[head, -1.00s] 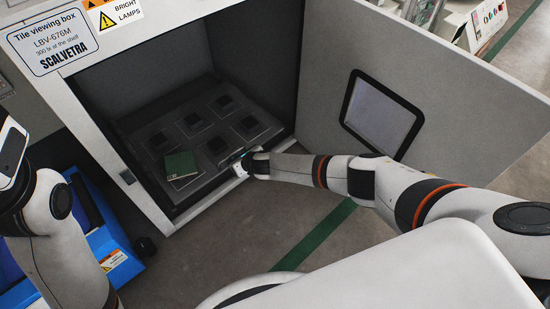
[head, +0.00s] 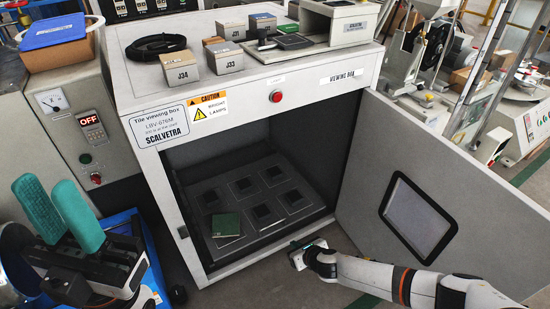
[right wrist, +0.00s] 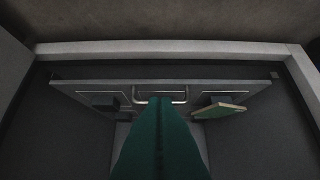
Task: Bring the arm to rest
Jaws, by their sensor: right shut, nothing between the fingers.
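My right gripper (head: 303,244) is at the front edge of the open viewing box (head: 150,165), at the right of the tray. In the right wrist view its green fingers (right wrist: 160,125) are shut together with nothing between them, pointing at a metal handle (right wrist: 178,101) on the tray's front. A green tile (head: 226,224) lies on the front left of the dark tray (head: 262,232) inside the box, apart from the gripper. The tile also shows slightly tilted in the right wrist view (right wrist: 219,111). My left gripper (head: 50,190) is raised at the lower left, its green fingers apart and empty.
The box door (head: 475,205) stands open to the right. Small labelled blocks (head: 177,70) and a grey device (head: 345,22) sit on the box top. A blue object (head: 155,285) stands at the lower left. Machines fill the back right.

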